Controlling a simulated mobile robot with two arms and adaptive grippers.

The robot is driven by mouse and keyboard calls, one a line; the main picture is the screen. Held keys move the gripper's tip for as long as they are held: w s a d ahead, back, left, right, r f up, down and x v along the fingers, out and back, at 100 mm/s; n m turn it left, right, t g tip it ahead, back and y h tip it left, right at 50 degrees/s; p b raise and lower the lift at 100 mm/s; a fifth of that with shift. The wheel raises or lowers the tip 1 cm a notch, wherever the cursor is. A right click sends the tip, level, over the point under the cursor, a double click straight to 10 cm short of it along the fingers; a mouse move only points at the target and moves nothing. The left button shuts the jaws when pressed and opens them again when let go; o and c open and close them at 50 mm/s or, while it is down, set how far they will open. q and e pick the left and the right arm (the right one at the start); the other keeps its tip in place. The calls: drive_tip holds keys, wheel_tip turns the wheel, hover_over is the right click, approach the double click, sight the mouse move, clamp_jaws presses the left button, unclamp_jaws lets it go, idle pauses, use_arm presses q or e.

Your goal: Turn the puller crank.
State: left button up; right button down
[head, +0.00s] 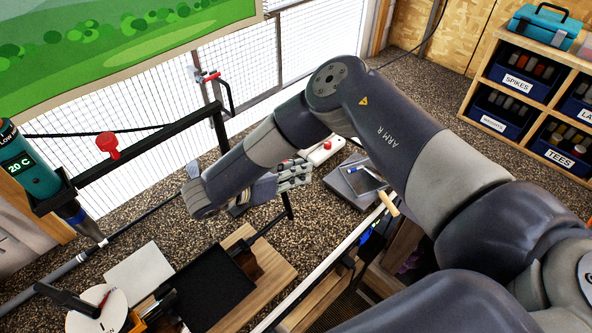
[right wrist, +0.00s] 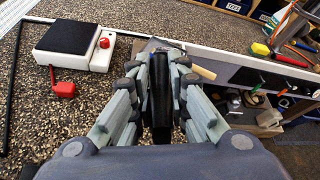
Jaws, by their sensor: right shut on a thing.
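My right gripper (head: 294,176) reaches down from the right in the head view, with its wrist bent toward the middle. In the right wrist view its fingers (right wrist: 161,85) are closed on both sides of a black handle (right wrist: 161,110), which I take to be the grip of the puller crank. In the head view a thin black bar (head: 289,207) shows below the fingers and leads toward the black block on a wooden base (head: 263,268). The fingers and arm hide most of the handle there. My left gripper is not in view.
A teal heat tool (head: 28,160) stands at the left by a black frame with a red knob (head: 108,146). A white dial (head: 97,312) is at the lower left. A white scale (right wrist: 78,45) stands beyond the fingers. Labelled bins (head: 515,85) fill a shelf at the right.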

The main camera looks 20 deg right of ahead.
drive_tip(key=shift+s+f, duration=0.1)
drive_tip(key=c, duration=1.6)
unclamp_jaws()
drive_tip(key=shift+o, duration=0.2)
drive_tip(key=v, duration=1.2)
